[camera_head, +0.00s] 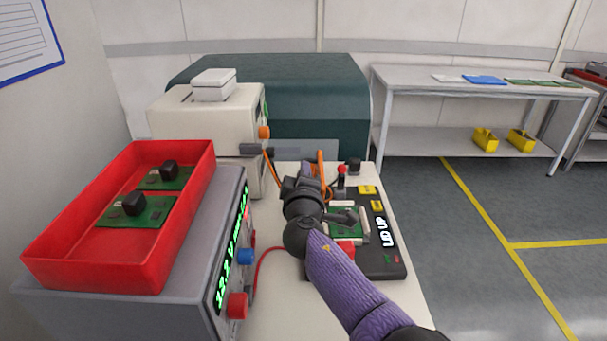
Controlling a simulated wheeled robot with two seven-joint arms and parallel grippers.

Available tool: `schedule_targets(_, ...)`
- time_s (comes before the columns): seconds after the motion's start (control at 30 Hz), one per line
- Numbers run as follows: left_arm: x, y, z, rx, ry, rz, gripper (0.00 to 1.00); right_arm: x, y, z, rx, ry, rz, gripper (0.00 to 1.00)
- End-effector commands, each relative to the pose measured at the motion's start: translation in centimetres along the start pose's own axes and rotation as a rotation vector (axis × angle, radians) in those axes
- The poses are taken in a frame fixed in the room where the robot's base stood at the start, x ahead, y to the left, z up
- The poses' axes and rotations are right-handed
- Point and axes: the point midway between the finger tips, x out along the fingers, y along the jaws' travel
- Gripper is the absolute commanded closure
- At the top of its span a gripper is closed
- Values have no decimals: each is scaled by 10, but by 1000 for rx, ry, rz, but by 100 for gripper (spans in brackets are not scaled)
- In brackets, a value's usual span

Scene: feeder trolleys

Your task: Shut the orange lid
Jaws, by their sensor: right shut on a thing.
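The orange lid (320,160) shows only as thin orange parts behind my right gripper. It stands raised at the back of the black test fixture (382,262), whose display reads "LID UP". A green circuit board (345,224) sits in the fixture. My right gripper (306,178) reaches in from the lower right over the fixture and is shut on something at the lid. The wrist hides the contact and much of the lid. My left gripper is not in view.
A red tray (38,262) with green boards stands on a grey instrument (120,310) at left. A cream machine (195,124) stands behind. Yellow buttons and a red knob (342,170) are near the lid. A side table (410,78) stands at back right.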

Motion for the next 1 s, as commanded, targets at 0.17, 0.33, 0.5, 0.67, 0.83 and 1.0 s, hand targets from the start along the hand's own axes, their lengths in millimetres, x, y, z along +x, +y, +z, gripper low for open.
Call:
schedule_targets(0.17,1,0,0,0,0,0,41,-1,-4,4,18,-5,-9,100)
schedule_targets(0.33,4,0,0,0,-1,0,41,-1,-1,12,88,-4,-8,100)
schedule_targets(0.5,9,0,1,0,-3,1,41,-1,3,27,208,-6,-9,100)
schedule_targets(0.67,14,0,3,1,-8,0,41,-1,5,43,330,-6,-9,100)
schedule_targets(0.83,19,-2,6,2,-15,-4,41,-1,7,56,446,-6,-9,100)
schedule_targets(1.0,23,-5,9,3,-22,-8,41,-1,7,67,536,-7,-9,100)
